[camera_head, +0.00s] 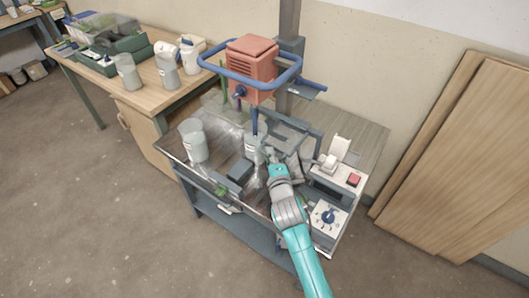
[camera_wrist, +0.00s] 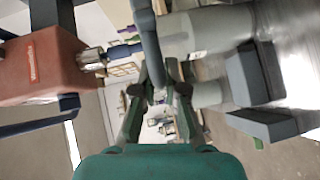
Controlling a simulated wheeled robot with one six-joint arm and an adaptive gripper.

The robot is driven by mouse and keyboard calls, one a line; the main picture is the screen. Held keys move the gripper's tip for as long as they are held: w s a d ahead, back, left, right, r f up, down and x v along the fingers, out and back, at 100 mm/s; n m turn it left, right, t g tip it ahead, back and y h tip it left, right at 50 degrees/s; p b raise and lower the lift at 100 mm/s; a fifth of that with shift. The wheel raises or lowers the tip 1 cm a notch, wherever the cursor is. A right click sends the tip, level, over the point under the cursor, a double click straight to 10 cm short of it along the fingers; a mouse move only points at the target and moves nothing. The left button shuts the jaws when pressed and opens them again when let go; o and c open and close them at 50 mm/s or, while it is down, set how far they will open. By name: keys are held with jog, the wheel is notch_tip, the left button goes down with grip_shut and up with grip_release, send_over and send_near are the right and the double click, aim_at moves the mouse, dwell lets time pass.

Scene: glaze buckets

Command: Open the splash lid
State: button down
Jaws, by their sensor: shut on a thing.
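My gripper (camera_head: 273,166) is at the right side of a pale grey bucket (camera_head: 254,150) under the mixer. In the wrist view my gripper (camera_wrist: 160,95) has its two fingers closed in around the lower end of a dark grey bar (camera_wrist: 149,45). The bar looks like a handle, but I cannot make out clearly how it joins the splash lid. The lid's outline over the bucket is partly hidden by the gripper and the mixer parts. The mixer's red motor head (camera_head: 252,68) stands above, with its shaft (camera_head: 254,122) pointing down at the bucket.
A blue ring bar (camera_head: 222,72) surrounds the motor head. Another grey bucket (camera_head: 193,141) stands left on the bench, near a dark block (camera_head: 239,170). A control box (camera_head: 328,216) and a red-buttoned unit (camera_head: 353,180) stand right. Wooden boards (camera_head: 450,150) lean on the wall.

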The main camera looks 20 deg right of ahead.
jog(key=shift+s+d+f, duration=0.1)
jog(key=shift+s, duration=0.05)
jog(key=c, duration=1.2)
grip_release()
jog(key=s+a+r, duration=0.1)
jog(key=s, duration=1)
jog(key=shift+s+a+r, duration=0.35)
jog(key=shift+a+r, duration=0.05)
jog(key=s+f+m+y, duration=0.1)
jog(key=s+f+m, duration=0.15)
jog(key=s, duration=0.75)
jog(key=s+a+f+m+g+y, duration=0.1)
jog(key=s+m, duration=0.3)
jog(key=s, duration=0.5)
jog(key=s+f+m, duration=0.2)
jog(key=s+m, duration=0.1)
jog(key=s, duration=0.7)
jog(key=s+r+m, duration=0.5)
jog(key=s, duration=0.4)
jog(key=shift+s, duration=0.15)
